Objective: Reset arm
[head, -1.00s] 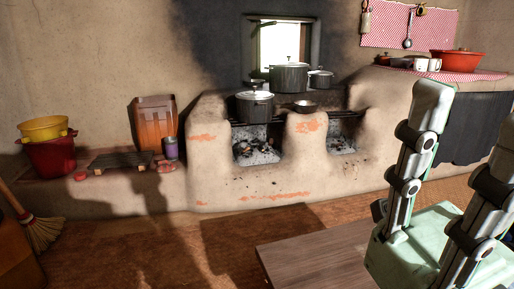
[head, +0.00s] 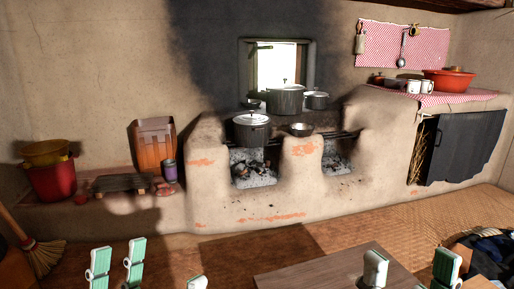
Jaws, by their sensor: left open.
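My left gripper (head: 158,272) shows at the bottom left of the head view. Its green and white fingertips stand apart with nothing between them, so it is open. My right gripper (head: 411,270) shows at the bottom right, its fingertips also spread with a gap between them and nothing held. The palms and both arms are below the picture's edge. The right fingertips show in front of a wooden tabletop (head: 330,268); I cannot tell how far above it they are.
A mud hearth (head: 215,190) with several pots (head: 285,98) stands along the back wall. A broom (head: 42,255) and red tub (head: 52,182) are at left. A red basin (head: 448,80) sits on the right ledge. A dark bundle (head: 490,250) lies at lower right. The floor before the hearth is clear.

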